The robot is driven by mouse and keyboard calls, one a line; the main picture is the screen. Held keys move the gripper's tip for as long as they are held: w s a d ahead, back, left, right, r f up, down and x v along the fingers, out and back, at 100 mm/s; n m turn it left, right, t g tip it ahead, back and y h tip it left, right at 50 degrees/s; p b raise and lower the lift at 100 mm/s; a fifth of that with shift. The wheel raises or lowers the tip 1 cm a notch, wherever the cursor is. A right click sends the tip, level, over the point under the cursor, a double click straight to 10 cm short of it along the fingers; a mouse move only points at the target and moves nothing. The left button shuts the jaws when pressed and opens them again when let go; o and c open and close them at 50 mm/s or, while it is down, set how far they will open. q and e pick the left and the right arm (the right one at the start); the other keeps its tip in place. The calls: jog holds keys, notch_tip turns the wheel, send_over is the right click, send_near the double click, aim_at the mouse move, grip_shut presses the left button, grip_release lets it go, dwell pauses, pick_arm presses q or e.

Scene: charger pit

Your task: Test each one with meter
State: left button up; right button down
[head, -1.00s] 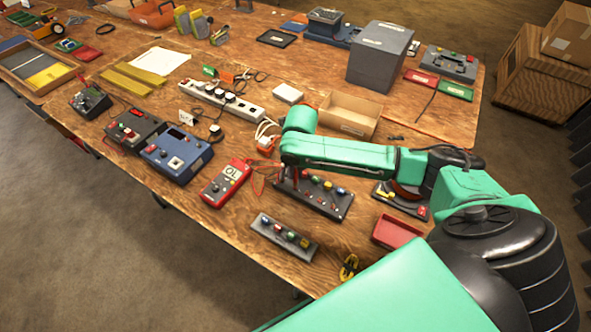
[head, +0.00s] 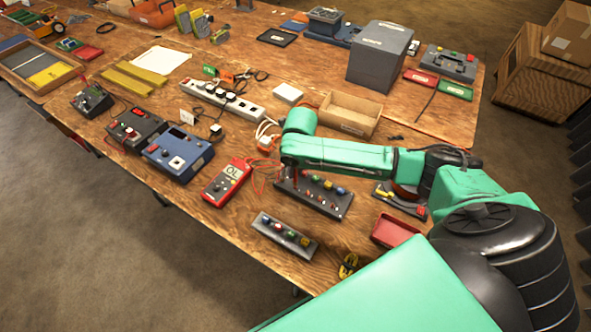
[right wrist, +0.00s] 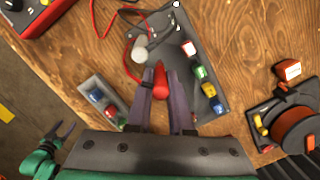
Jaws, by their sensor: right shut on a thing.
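The red meter (head: 228,182) lies on the table with "OL" on its display; its corner shows in the right wrist view (right wrist: 42,14). Red leads run from it. My right gripper (right wrist: 160,84) is shut on a red probe (right wrist: 160,80), over the dark board (right wrist: 180,60) beside a pale round piece (right wrist: 139,50). I cannot tell whether the tip touches. The board (head: 312,200) carries a row of coloured parts. A grey strip (head: 270,236) with several coloured parts lies in front. My left gripper (right wrist: 58,134) looks open beyond the table edge, in the right wrist view only.
A blue instrument (head: 177,160), a dark instrument (head: 135,125) and a power strip (head: 222,98) lie left and behind. A red tray (head: 396,232), yellow-handled pliers (head: 348,266) and a reel (right wrist: 295,130) lie nearby. An open cardboard box (head: 350,128) stands behind my right arm.

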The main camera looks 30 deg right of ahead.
jog(key=shift+p, duration=0.45)
dwell(0.6)
jog(key=shift+r+p, duration=0.1)
jog(key=shift+p, duration=0.25)
jog(key=shift+f, duration=0.7)
dwell(0.9)
jog(key=shift+f, duration=0.3)
dwell(0.5)
